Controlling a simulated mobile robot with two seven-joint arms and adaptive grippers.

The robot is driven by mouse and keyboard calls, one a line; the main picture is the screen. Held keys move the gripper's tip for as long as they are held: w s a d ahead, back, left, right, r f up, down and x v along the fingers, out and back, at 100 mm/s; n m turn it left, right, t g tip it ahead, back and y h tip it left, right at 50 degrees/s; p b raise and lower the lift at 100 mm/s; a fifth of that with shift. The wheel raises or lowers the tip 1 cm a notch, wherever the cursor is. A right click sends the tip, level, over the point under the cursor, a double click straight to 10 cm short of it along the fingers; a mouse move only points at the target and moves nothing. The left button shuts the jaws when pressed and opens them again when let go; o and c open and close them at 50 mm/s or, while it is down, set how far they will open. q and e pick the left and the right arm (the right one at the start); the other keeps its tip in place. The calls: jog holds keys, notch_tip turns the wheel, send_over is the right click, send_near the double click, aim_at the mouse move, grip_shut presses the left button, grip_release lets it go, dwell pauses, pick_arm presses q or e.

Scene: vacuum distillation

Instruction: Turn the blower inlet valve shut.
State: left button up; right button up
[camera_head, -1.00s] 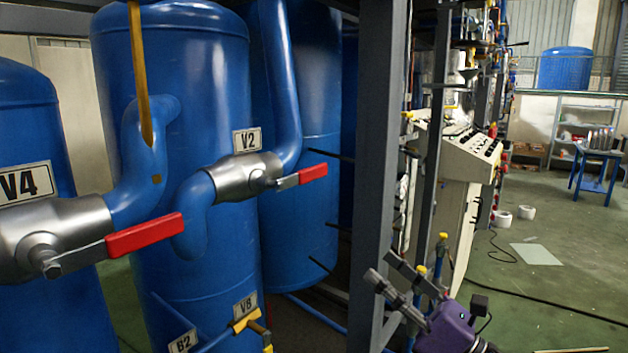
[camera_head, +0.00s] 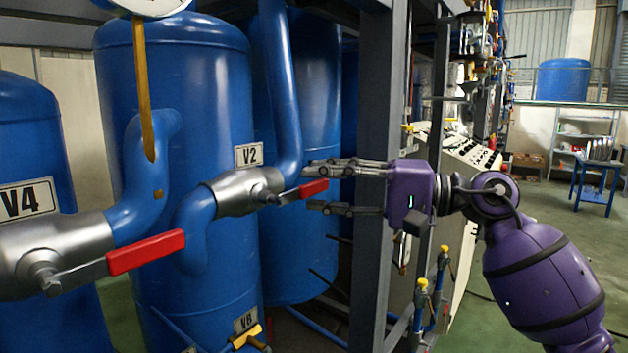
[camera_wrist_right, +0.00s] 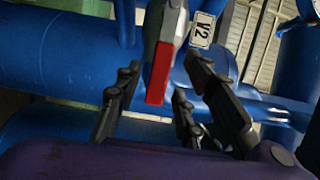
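A steel valve labelled V2 (camera_head: 238,190) sits on a blue pipe; its red lever (camera_head: 304,190) points right and slightly up. My right gripper (camera_head: 311,185) is open at the lever's end, with fingers above and below it. In the right wrist view the red lever (camera_wrist_right: 159,72) reaches into the gap between the open fingers (camera_wrist_right: 158,80); I see no clear contact. A second steel valve, labelled V4 (camera_head: 60,245), has a red lever (camera_head: 146,251) also pointing right. No label names the blower inlet. My left gripper is out of view.
Blue tanks (camera_head: 185,120) stand behind the valves. A grey upright post (camera_head: 376,110) stands behind my right gripper. A control console (camera_head: 470,150) and open floor lie to the right.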

jog(key=shift+x, duration=0.85)
grip_shut()
